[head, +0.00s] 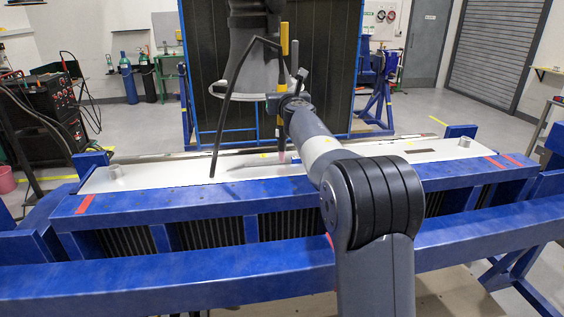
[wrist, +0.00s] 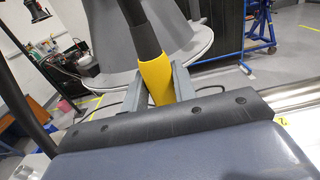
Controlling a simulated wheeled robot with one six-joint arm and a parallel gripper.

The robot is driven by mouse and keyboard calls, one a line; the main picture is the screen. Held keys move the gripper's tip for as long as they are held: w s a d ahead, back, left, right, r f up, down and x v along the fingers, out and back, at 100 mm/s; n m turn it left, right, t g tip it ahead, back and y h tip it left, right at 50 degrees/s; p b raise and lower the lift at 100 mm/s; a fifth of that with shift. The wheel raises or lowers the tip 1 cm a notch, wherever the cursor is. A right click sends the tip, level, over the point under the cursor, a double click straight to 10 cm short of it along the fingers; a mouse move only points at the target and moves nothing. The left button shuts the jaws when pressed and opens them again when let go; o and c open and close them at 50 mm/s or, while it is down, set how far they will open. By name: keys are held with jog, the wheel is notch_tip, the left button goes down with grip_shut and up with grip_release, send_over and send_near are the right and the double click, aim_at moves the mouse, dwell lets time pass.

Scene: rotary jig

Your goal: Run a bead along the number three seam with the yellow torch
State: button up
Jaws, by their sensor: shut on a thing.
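My gripper (head: 284,98) is shut on the yellow torch (head: 284,38) above the white panel (head: 140,176). In the wrist view the torch's yellow body (wrist: 155,78) stands between the two grey fingers. The torch is near upright, its lower end close over the panel's middle; I cannot tell whether it touches. Its black cable (head: 228,100) arches left and down to the panel. A yellow tag (wrist: 283,122) reading 2 shows at the right of the wrist view. Small yellow marks lie on the panel in the head view, too small to read. I cannot pick out the number three seam.
The panel rests on a blue jig frame (head: 180,205) with red marks. Round metal posts (head: 116,170) stand near both panel ends. A welding machine (head: 52,105) stands at left. The panel top is mostly clear.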

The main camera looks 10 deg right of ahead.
jog(key=shift+f+b, duration=0.25)
jog(key=shift+b, duration=0.1)
dwell(0.6)
jog(key=shift+r, duration=0.15)
dwell(0.6)
jog(key=a, duration=0.8)
jog(key=shift+p, duration=0.35)
dwell(5.2)
